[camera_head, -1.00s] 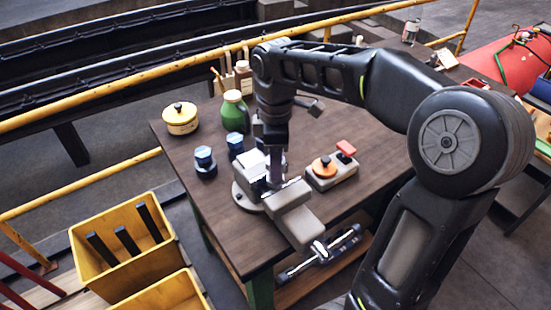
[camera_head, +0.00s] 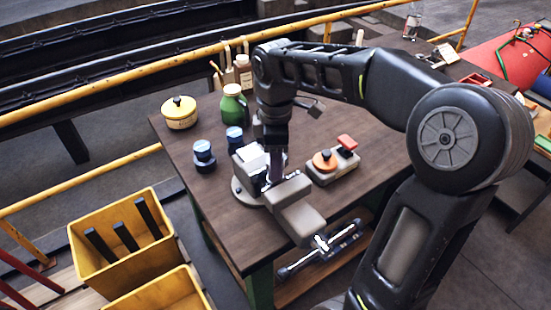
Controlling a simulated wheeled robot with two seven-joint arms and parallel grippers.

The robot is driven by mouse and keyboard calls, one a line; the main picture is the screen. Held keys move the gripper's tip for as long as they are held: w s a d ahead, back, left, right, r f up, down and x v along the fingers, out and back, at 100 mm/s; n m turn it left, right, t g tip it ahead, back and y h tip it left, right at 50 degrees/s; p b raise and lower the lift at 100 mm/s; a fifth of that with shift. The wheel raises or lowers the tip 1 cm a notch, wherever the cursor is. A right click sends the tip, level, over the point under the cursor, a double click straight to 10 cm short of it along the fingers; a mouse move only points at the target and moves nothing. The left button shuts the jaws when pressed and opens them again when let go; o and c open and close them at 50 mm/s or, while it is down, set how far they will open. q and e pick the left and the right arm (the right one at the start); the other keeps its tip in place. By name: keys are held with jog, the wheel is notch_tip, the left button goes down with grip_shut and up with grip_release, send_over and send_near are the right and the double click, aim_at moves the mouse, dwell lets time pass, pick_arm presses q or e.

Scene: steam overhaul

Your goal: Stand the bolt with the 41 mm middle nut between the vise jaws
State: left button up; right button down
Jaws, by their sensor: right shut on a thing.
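The grey vise (camera_head: 298,211) stands on the workbench, its pale jaw block (camera_head: 250,160) at the left. My right gripper (camera_head: 275,164) points down at the gap between the vise jaws. It is shut on a bolt, mostly hidden by the fingers and jaws, so its nut size and exact seating cannot be told. Two other dark bolts with blue tops stand upright left of the vise: a nearer one (camera_head: 204,156) and a farther one (camera_head: 235,139). My left gripper is out of view.
A yellow pot (camera_head: 179,114), a green jug (camera_head: 233,106) and a control box with orange and red buttons (camera_head: 333,168) stand on the workbench (camera_head: 225,232). Yellow crates (camera_head: 100,273) are at lower left. The bench front is clear.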

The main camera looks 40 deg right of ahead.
jog(key=shift+f, duration=0.1)
dwell(0.3)
jog(key=c, duration=0.7)
grip_release()
jog(key=shift+f, duration=0.1)
notch_tip(320, 180, up, 6)
jog(key=p, duration=0.4)
jog(key=shift+p, duration=0.35)
jog(key=shift+r+p, duration=0.4)
jog(key=shift+r, duration=0.7)
